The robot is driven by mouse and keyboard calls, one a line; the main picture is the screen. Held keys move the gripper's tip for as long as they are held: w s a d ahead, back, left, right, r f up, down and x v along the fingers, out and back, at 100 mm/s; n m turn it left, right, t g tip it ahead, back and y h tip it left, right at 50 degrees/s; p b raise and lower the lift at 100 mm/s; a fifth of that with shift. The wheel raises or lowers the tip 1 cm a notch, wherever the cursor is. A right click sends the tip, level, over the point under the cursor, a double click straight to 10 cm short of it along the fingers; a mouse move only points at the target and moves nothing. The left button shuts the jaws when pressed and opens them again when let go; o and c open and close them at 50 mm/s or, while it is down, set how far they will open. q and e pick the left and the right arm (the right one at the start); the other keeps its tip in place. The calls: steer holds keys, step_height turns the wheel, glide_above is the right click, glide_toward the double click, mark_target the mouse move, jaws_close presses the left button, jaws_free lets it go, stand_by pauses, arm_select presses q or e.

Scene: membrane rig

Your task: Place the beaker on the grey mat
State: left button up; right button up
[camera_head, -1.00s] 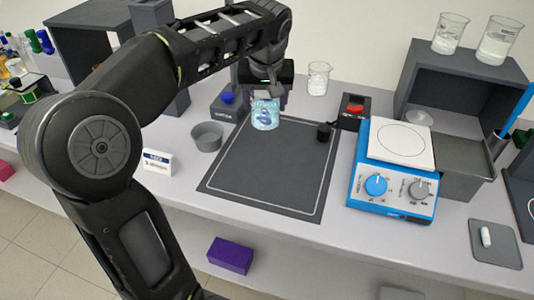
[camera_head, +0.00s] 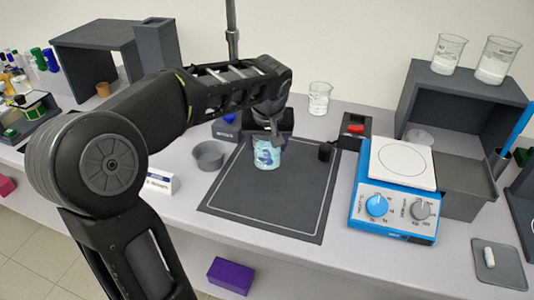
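A clear beaker with a blue marking (camera_head: 267,156) is in the fingers of my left gripper (camera_head: 268,142), which comes down on it from above. The gripper hides the beaker's upper part. The grey mat (camera_head: 266,201), dark with a thin white border line, lies on the bench below. The beaker shows upright over the far part of the mat; I cannot tell whether its base touches. My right gripper is not in view.
A small black cylinder (camera_head: 326,151) stands near the mat's far right corner. A grey bowl (camera_head: 208,155) is to the left, a blue stirrer hotplate (camera_head: 396,191) to the right. Another beaker (camera_head: 319,98) stands behind. The mat's near part is clear.

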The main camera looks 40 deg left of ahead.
mark_target(267, 154)
arm_select(q)
steer(key=shift+f, duration=1.75)
steer(key=shift+f, duration=0.2)
steer(key=o, duration=1.7)
steer(key=shift+c, duration=0.2)
steer(key=shift+r, duration=0.15)
steer(key=shift+s+d+r, duration=0.1)
steer(key=shift+d+r, duration=0.05)
steer(key=shift+r, duration=0.4)
steer(key=v, duration=1.1)
steer(key=shift+b, duration=0.3)
